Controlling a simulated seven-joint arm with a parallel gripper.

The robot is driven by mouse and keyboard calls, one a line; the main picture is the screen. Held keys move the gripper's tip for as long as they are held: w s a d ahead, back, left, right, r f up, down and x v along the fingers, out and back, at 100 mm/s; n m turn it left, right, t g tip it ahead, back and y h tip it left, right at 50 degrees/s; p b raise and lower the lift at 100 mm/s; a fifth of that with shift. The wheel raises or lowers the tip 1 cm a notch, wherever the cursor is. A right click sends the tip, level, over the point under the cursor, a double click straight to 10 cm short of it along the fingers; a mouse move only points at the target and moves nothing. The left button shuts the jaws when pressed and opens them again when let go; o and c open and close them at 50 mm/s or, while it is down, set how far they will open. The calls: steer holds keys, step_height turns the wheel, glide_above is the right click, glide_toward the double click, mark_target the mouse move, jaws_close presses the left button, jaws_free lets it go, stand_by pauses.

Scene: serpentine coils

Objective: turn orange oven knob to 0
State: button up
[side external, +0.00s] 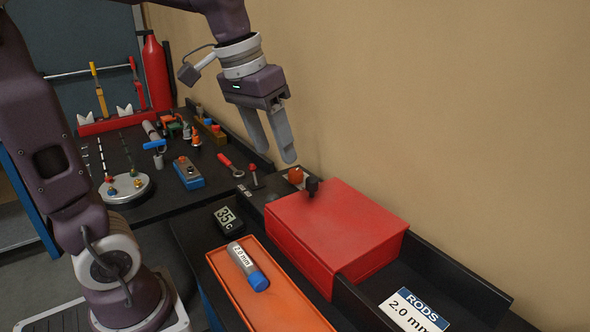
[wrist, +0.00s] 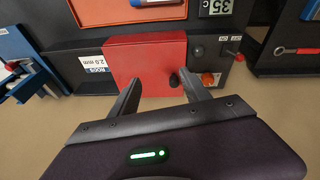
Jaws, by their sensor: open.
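The orange oven knob (side external: 296,175) sits on the black panel at the back end of the red oven box (side external: 335,230). In the wrist view the orange knob (wrist: 208,79) is just right of the right finger, and its pointer setting is too small to read. My gripper (side external: 278,156) is open and empty, above the panel and close to the knob in the side view. In the wrist view my gripper (wrist: 158,78) has its fingers spread in front of the red box (wrist: 146,60).
A display reading 35 C (side external: 228,217) stands beside the box. An orange tray (side external: 262,290) holds a blue-capped 2.0 mm tube (side external: 248,266). The tan wall (side external: 430,110) is close behind the box.

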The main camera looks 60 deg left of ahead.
steer(key=w+a+f+n+g, duration=0.15)
steer(key=w+a+f, duration=0.25)
steer(key=w+a, duration=0.5)
steer(key=g, duration=0.1)
glide_above(295, 171)
steer(key=f, duration=0.4)
steer(key=shift+s+d, duration=0.25)
steer(key=shift+s, duration=0.1)
steer(key=shift+g, duration=0.25)
steer(key=f, duration=0.8)
steer(key=shift+w+a, duration=0.3)
jaws_close()
